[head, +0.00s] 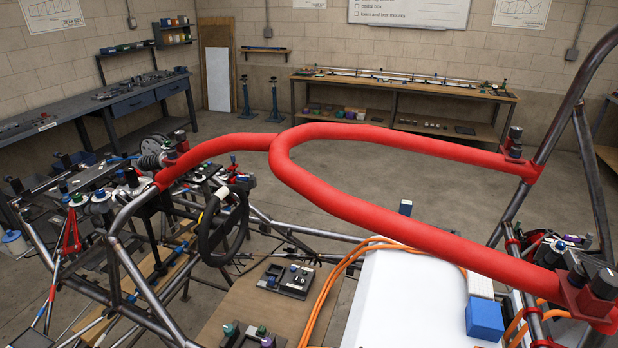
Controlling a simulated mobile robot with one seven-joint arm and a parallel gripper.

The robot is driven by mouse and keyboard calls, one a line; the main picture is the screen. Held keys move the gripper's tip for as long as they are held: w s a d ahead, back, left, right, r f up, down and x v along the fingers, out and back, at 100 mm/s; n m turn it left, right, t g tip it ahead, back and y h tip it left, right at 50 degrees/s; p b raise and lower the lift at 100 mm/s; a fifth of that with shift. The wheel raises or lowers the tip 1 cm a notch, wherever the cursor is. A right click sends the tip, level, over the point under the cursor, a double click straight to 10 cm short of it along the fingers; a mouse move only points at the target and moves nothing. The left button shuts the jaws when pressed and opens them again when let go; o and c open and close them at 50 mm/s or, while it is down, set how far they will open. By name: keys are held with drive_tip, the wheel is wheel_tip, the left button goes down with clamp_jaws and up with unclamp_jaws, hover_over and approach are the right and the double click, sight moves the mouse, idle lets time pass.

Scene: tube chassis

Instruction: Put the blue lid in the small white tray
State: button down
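My gripper is not in this head view. A bright blue box-like piece (485,319) sits at the lower right, at the edge of the large white panel; I cannot tell whether it is the blue lid. A small white block-like piece (480,285) is just behind it, partly hidden by the red tube; I cannot tell whether it is the small white tray. A smaller blue piece (405,208) stands upright beyond the white panel. Several tiny blue-topped parts show on the left, too small to identify.
A thick red tube loop (330,195) crosses the chassis in front of me. A white panel (400,300) and orange cables (335,280) lie below it. A black steering wheel (222,225) is at left. Workbenches (400,85) line the walls. Open floor lies between.

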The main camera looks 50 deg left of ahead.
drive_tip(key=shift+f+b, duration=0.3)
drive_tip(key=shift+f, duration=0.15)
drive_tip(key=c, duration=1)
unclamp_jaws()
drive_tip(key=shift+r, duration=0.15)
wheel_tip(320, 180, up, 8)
drive_tip(key=p, duration=0.9)
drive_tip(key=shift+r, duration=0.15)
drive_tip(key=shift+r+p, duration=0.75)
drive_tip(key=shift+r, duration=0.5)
